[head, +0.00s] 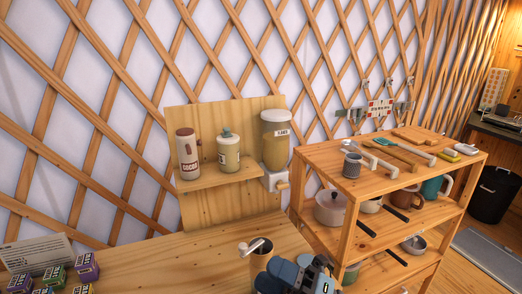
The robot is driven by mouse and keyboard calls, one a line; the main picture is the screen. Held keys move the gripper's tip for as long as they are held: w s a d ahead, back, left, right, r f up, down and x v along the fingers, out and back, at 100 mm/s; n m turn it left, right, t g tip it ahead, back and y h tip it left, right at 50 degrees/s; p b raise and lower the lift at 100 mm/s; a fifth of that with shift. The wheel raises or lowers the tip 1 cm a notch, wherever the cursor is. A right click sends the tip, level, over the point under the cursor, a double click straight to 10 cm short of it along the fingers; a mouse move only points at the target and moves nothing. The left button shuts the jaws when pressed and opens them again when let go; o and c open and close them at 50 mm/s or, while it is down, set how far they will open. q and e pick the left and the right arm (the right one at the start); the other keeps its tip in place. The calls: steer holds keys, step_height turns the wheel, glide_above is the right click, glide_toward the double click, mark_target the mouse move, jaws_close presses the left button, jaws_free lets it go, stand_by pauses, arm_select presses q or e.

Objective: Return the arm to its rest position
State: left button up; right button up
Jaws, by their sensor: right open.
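My right gripper (297,276) shows at the bottom edge of the head view, just right of centre, as blue-grey and dark parts cut off by the frame. It is open, and nothing is seen held in it. It is over the right end of the wooden counter (170,262), close to a cylindrical grinder-like can (260,256) with a metal crank on top. The can is partly hidden behind the gripper, and I cannot tell whether they touch. My left gripper is not in view.
A wooden rack (345,240) with cookware stands at right. Small boxes (87,266) and a card (36,253) are at left. The middle counter is clear.

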steer(key=d+f+m+t+h, duration=0.5)
steer(key=f+m+h, duration=0.2)
steer(key=f+m, duration=0.3)
steer(key=d+f+m+t+h, duration=0.5)
steer(key=f+m, duration=0.3)
steer(key=m, duration=0.3)
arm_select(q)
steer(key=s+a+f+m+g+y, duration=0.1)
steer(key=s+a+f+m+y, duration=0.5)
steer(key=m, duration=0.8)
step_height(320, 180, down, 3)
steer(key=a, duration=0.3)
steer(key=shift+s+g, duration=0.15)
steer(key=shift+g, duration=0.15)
arm_select(e)
steer(key=s+d+f+m+g+h, duration=0.3)
steer(key=s+f, duration=0.3)
steer(key=f, duration=0.2)
steer(key=s+d+f+m+g+h, duration=0.3)
steer(key=s+d+f+m+g, duration=0.1)
steer(key=f, duration=0.5)
steer(key=s+m, duration=0.1)
steer(key=s, duration=0.1)
steer(key=shift+s+d+m, duration=0.35)
steer(key=shift+s+m, duration=0.05)
